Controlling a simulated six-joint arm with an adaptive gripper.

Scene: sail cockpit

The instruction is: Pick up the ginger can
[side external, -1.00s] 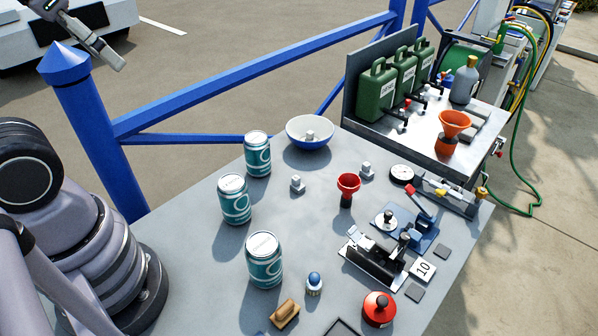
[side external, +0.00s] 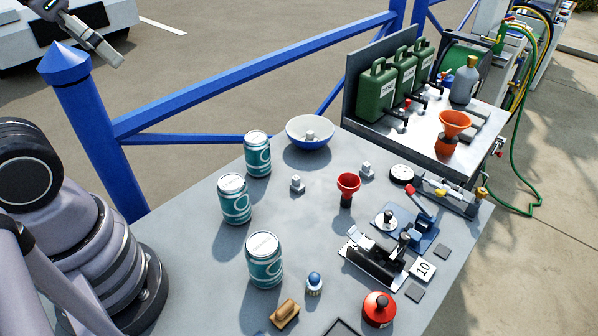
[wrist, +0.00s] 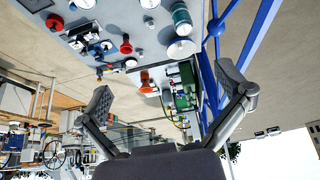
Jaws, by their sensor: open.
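Three teal-and-white cans stand upright on the grey table: a far can (side external: 257,155), a middle can (side external: 234,200) and a near can (side external: 264,261). They look alike, and I cannot read which is ginger. One teal can also shows at the top of the wrist view (wrist: 181,20). My gripper (wrist: 168,88) is open and empty, its two fingers wide apart. In the side view only part of it shows at the top left, high up and well apart from the cans.
A blue-and-white bowl (side external: 310,133) stands behind the cans. A red funnel (side external: 348,184), a wooden-backed brush (side external: 285,314), a blue-topped piece (side external: 314,284) and a red round can (side external: 378,309) stand to the right. A blue railing (side external: 250,72) runs behind the table.

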